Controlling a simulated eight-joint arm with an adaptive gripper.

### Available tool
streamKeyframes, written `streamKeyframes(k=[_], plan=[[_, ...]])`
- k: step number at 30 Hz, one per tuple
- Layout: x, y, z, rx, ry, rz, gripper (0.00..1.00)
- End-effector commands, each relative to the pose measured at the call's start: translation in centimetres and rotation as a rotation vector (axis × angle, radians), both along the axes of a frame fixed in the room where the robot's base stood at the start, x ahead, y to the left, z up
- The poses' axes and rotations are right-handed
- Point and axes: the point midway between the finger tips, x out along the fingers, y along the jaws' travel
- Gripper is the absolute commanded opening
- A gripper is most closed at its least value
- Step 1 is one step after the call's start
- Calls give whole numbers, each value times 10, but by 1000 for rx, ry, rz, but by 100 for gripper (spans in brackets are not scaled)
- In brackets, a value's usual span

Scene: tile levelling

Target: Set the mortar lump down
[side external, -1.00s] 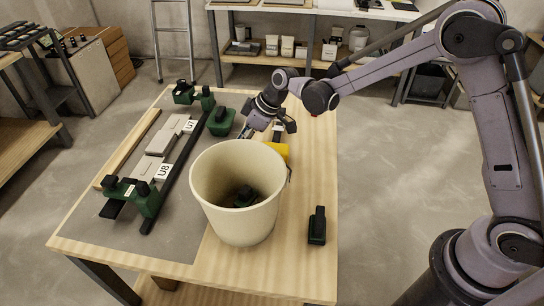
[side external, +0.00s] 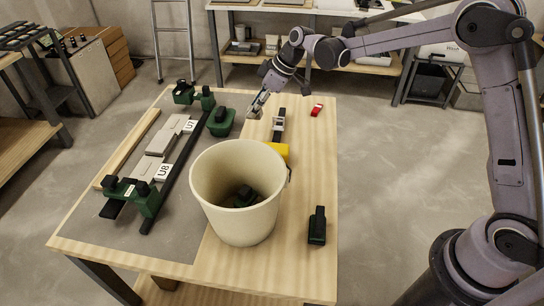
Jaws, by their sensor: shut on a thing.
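My gripper (side external: 259,103) is above the far part of the wooden table, just right of the green box-like tool (side external: 221,123). Its fingers are shut on a small grey lump (side external: 254,113), which looks like the mortar lump. The fingers partly hide it. The lump is at or just above the table top; I cannot tell whether it touches.
A large cream bucket (side external: 238,225) stands in front, with a dark green item inside. A yellow item (side external: 280,151), a black-grey tool (side external: 278,124) and a red item (side external: 317,109) lie right.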

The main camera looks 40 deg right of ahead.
Motion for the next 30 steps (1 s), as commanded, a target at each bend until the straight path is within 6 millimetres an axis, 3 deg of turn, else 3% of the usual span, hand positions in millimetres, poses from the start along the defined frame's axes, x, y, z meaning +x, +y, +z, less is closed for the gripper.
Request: streamKeyframes(k=[8, 21, 30], plan=[[21, 29, -12, 0, -1, 3, 0], [40, 108, -61, 0, -1, 2, 0], [43, 122, -75, 0, -1, -1, 0]])
